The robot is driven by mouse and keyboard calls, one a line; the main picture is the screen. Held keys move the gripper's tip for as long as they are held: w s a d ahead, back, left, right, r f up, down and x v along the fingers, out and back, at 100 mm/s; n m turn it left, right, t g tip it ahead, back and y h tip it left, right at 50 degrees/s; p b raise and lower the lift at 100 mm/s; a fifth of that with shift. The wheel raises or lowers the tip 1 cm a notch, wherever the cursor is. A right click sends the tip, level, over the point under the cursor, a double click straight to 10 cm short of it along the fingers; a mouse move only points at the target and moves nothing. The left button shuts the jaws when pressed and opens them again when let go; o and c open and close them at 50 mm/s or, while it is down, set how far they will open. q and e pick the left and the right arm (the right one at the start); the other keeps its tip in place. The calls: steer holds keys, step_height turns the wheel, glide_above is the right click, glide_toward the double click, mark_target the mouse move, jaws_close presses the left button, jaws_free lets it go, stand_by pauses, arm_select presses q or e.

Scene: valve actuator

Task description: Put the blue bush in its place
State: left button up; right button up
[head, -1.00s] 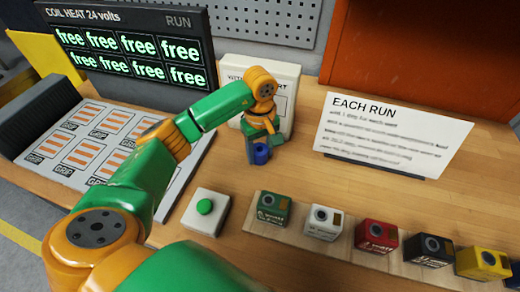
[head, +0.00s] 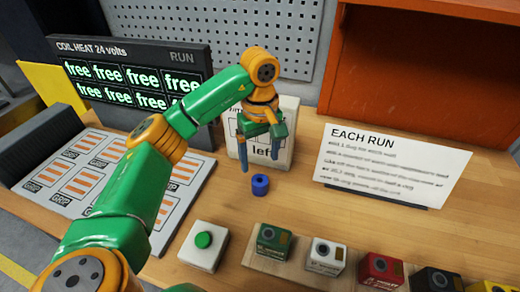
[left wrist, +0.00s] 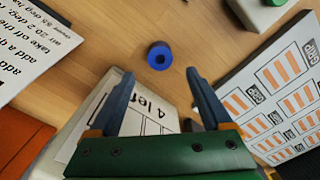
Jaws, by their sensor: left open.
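The blue bush (head: 260,185) is a short blue ring with a dark hole. It stands upright on the wooden bench, in front of a white card (head: 268,145). In the left wrist view the blue bush (left wrist: 160,56) lies beyond the fingertips, between their lines. My left gripper (head: 260,158) is open and empty, raised above and behind the bush, its fingers apart from it. Its two blue fingers also show in the left wrist view (left wrist: 160,75). My right gripper is not in view.
A grey board with striped GRIP pads (head: 95,175) lies left, before a display reading "free" (head: 120,75). A green button box (head: 203,243) and several coloured blocks on a wooden strip (head: 300,262) line the front. A sign (head: 390,165) stands right. Bench around the bush is clear.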

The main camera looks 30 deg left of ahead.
mark_target(260, 181)
arm_select(q)
steer(key=shift+o, duration=0.2)
steer(key=shift+r, duration=0.85)
steer(key=shift+o, duration=0.2)
steer(key=shift+f, duration=0.1)
steer(key=f+m+t+y+b, duration=0.1)
steer(key=m+b, duration=0.1)
steer(key=s+f+m+t+b, duration=0.1)
steer(key=f+m+b, duration=0.1)
steer(key=shift+f+t+y, duration=0.2)
steer(key=shift+t+y, duration=0.1)
steer(key=shift+y, duration=0.1)
steer(key=m, duration=0.1)
steer(key=s+f+m+t+b, duration=0.1)
steer(key=shift+s+d+f+m+t+b, duration=0.25)
steer(key=shift+d+f+m+t+b, duration=0.05)
steer(key=shift+d, duration=0.1)
steer(key=shift+f, duration=0.2)
steer(key=p+x, duration=0.2)
steer(key=x, duration=0.3)
steer(key=shift+w+a+f, duration=0.1)
steer(key=shift+w+f, duration=0.15)
steer(key=shift+w, duration=0.05)
steer(key=shift+w+f, duration=0.1)
steer(key=shift+f, duration=0.2)
jaws_close()
